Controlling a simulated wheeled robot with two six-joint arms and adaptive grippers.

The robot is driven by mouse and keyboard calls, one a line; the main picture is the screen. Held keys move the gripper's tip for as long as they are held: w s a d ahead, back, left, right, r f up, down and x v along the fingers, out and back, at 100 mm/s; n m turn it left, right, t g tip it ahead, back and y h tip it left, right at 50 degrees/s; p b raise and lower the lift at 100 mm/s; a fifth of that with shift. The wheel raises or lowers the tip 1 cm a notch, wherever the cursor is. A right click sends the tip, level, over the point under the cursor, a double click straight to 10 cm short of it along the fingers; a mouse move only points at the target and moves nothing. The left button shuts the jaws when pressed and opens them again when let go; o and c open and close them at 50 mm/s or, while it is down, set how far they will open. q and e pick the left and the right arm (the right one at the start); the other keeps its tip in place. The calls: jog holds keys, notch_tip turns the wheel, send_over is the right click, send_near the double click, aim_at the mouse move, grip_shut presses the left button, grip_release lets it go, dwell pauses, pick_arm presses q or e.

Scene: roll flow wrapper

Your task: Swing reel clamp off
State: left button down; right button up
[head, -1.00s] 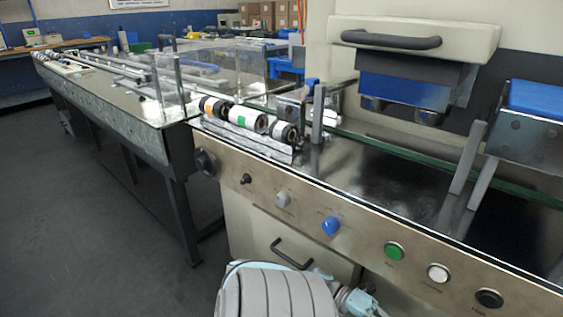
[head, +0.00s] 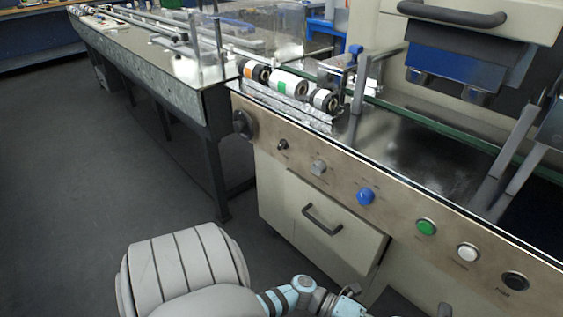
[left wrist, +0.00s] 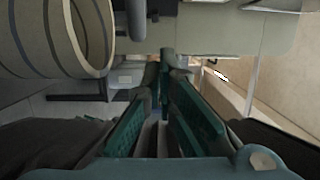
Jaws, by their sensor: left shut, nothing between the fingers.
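No reel clamp can be clearly made out in either view. In the head view, several dark-ended rollers lie in a row on the machine's left end, among them a white roller with a green mark (head: 289,84) and one with an orange mark (head: 255,72). In the left wrist view my left gripper (left wrist: 163,70) has its green-padded fingers together, with nothing between them. Pale surfaces are beyond the fingertips; I cannot tell which part they belong to. My arm shows at the bottom of the head view, below the machine's front panel. My right gripper is not seen.
The front panel carries a blue button (head: 365,196), a green button (head: 426,227), a white button (head: 467,252) and dark knobs. Below is a pale drawer with a dark handle (head: 321,219). A long conveyor table (head: 150,62) extends left. The floor (head: 90,165) is clear.

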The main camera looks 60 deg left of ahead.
pick_arm(q)
jog(key=s+a+p, duration=0.2)
jog(key=s+a, duration=0.6)
jog(key=s, duration=0.1)
jog(key=w+a+f+n+t+y+p, duration=0.2)
jog(key=w+a+n+t+y+p, duration=0.45)
jog(key=n, duration=0.65)
jog(key=s+a+f+n+g+y+p, duration=0.5)
jog(key=s+f+n+y+p, duration=0.2)
jog(key=s+n+y, duration=0.1)
jog(key=shift+s+a+n+g+y, duration=0.2)
jog(key=shift+s+n+g+y, duration=0.15)
jog(key=shift+n+y, duration=0.4)
